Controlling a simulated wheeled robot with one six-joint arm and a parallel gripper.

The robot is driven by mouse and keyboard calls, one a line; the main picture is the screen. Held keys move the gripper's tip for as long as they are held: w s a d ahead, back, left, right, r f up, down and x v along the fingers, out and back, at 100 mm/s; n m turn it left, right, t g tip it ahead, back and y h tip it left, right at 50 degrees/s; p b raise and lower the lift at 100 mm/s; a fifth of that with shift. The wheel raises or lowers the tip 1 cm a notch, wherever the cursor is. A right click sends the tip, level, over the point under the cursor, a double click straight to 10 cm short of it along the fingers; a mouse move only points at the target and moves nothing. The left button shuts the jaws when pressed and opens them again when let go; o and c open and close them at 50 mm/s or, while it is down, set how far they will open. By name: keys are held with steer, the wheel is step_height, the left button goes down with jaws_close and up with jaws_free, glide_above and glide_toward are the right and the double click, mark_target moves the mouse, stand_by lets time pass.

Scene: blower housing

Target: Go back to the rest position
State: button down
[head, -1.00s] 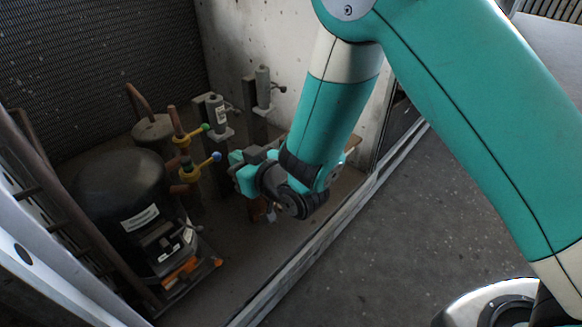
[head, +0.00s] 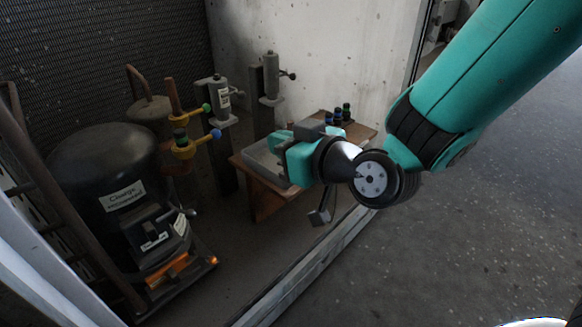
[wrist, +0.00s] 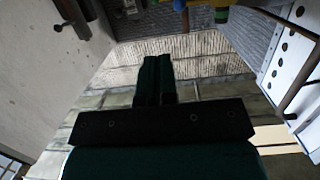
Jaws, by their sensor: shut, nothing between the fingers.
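My gripper (head: 283,143) is in the middle of the head view, in front of a small wooden bench and a grey tray. Its teal fingers point left, toward the valves. In the wrist view my gripper (wrist: 153,68) shows its dark fingers together, with nothing between them. My teal arm comes in from the upper right of the head view and runs over the housing's front rail.
A black compressor tank (head: 108,180) stands at left. Pipe valves with a green handle (head: 206,107) and a blue handle (head: 216,134) are left of my gripper. The grey tray (head: 262,160) rests on the wooden bench (head: 262,190). Open floor (head: 480,220) lies at right.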

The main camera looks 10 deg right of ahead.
steer(key=s+d+r+g+h+p, duration=0.3)
steer(key=s+d+r+g+p, duration=0.3)
steer(key=s, duration=0.4)
steer(key=s+d+r+g+h+p, duration=0.3)
steer(key=s+d+r+g+p, duration=0.3)
steer(key=s, duration=0.3)
step_height(320, 180, up, 38)
steer(key=a+p, duration=0.1)
steer(key=p, duration=3.6)
steer(key=shift+s+a+m, duration=0.15)
steer(key=shift+a+m, duration=0.05)
steer(key=shift+m, duration=0.1)
steer(key=shift+f, duration=0.1)
